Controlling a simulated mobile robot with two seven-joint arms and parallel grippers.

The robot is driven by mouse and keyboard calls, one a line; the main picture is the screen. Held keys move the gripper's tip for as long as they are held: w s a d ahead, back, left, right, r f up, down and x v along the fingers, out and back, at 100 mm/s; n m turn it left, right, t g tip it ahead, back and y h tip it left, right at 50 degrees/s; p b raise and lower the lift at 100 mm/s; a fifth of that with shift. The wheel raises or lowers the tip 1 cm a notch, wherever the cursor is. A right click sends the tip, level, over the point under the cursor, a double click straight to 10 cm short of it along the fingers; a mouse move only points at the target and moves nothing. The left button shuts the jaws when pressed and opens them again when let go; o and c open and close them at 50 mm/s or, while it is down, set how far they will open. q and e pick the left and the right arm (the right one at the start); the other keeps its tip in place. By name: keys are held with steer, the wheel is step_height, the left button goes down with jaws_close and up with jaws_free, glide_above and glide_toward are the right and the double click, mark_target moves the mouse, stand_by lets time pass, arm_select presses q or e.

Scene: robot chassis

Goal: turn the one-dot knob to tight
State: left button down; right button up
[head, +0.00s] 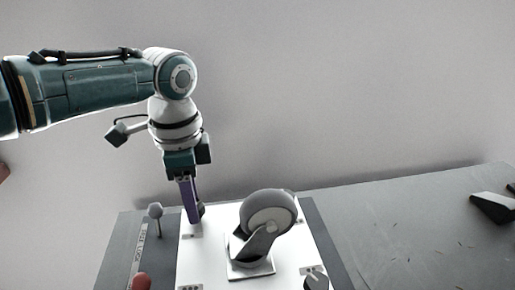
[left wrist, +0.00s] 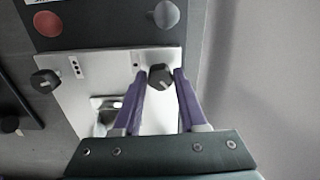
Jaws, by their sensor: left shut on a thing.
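The white panel (head: 212,262) lies on the dark bench. My left gripper (head: 196,216) points down at the panel's far left corner and hides the knob there in the head view. In the left wrist view, this black knob (left wrist: 160,77) sits between the purple fingertips of my left gripper (left wrist: 161,74), which is shut on it. A small mark (left wrist: 137,61) beside it looks like one dot. Another black knob (left wrist: 45,80) has a label with several dots (left wrist: 77,67). A further knob (head: 315,280) is at the panel's near right. My right gripper is not in view.
A caster wheel (head: 267,213) stands on the panel right of my left gripper. A grey ball-topped lever (head: 155,211) and a red button (head: 141,282) are left of the panel. A dark wedge-like object (head: 493,207) lies far right. The bench between is mostly clear.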

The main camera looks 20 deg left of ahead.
arm_select(q)
steer(key=shift+m, duration=1.1)
steer(key=shift+c, duration=2.2)
jaws_free()
steer(key=shift+r, duration=0.15)
step_height(320, 180, up, 10)
steer(key=p, duration=0.3)
steer(key=shift+d, duration=0.1)
